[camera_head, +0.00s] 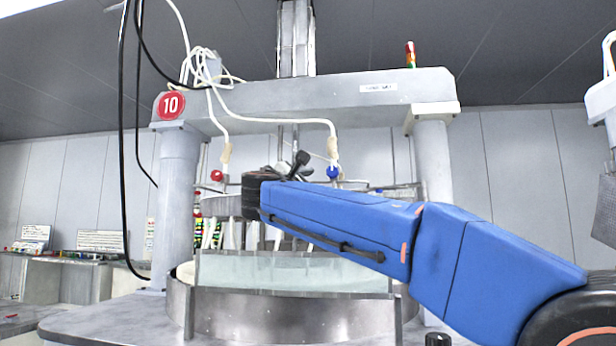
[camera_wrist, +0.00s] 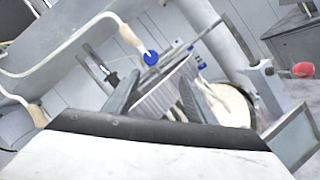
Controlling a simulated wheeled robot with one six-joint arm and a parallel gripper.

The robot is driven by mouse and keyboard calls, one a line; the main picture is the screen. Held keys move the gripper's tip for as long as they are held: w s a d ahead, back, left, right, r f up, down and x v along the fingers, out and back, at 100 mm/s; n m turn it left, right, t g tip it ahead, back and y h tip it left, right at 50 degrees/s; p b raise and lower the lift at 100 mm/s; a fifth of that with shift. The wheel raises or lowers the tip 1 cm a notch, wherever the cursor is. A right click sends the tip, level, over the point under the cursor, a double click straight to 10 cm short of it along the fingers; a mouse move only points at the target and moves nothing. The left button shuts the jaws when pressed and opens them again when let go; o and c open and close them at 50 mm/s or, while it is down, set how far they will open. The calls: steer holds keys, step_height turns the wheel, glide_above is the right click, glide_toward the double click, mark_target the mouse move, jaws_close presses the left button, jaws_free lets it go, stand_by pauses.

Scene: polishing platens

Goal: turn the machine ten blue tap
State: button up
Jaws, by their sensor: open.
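The blue tap (camera_head: 333,172) is a small round blue knob below the tan end of a white hose, under the beam of the machine marked 10 (camera_head: 300,102). It also shows in the wrist view (camera_wrist: 150,57), in the upper middle, beyond the fingers. My gripper (camera_head: 299,163) is left of the blue tap in the head view and apart from it in the picture; the depth between them is hard to judge. In the wrist view my gripper (camera_wrist: 155,92) has its two dark fingers spread, with nothing held between them.
A red tap (camera_head: 216,175) hangs on the left under the second hose. A round metal basin with a clear guard (camera_head: 290,275) stands below my arm. Black cables (camera_head: 123,150) hang at the left. A red knob (camera_wrist: 303,69) shows at the right in the wrist view.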

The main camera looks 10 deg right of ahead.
mark_target(331, 173)
steer(key=x, duration=0.5)
steer(key=a+r+x, duration=0.1)
steer(key=x, duration=1.1)
steer(key=shift+w+a+r, duration=0.25)
steer(key=shift+w+r, duration=0.05)
steer(key=shift+r, duration=0.05)
steer(key=c, duration=1)
steer(key=shift+c, duration=0.2)
